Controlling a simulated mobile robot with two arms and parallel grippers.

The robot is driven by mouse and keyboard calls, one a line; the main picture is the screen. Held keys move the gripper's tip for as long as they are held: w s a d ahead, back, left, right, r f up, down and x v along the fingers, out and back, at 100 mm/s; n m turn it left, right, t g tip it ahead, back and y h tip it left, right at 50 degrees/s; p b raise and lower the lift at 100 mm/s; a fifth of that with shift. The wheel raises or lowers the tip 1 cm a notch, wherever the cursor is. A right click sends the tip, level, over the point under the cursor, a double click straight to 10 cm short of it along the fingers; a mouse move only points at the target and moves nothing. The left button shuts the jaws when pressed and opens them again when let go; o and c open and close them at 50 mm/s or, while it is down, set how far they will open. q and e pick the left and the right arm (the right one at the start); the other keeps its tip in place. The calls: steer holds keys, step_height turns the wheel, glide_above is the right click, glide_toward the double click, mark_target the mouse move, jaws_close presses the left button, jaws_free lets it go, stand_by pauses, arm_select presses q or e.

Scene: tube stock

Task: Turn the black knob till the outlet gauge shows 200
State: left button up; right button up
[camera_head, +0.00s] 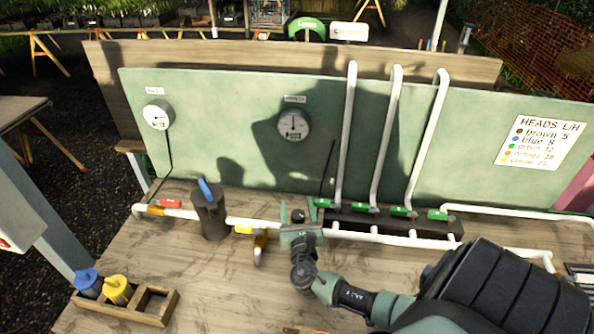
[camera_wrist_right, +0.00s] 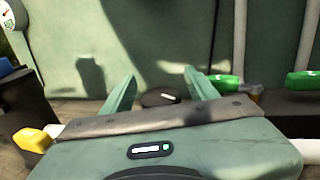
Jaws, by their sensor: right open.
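The black knob (camera_wrist_right: 160,98) is a dark disc with a white mark, seen between my right gripper's fingers in the wrist view. It also shows as a small dark top (camera_head: 298,215) in the head view. My right gripper (camera_head: 297,222) is open, with one finger either side of the knob; I cannot tell whether they touch it. A round white gauge (camera_head: 294,124) hangs on the green panel behind the knob, its dark needle roughly upright. A second gauge (camera_head: 158,115) hangs at the left. Their labels and figures are too small to read. My left gripper is out of view.
A dark filter canister (camera_head: 210,215) with a blue handle stands left of the gripper. White pipes and green-handled valves (camera_head: 365,208) are at the right. A wooden crate (camera_head: 153,318) holds blue and yellow canisters. A heads notice (camera_head: 541,143) is on the panel.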

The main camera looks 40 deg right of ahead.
mark_target(299, 220)
steer(key=b+v, duration=0.1)
steer(key=v, duration=0.6)
steer(key=shift+s+a+b, duration=0.15)
steer(key=shift+b, duration=0.2)
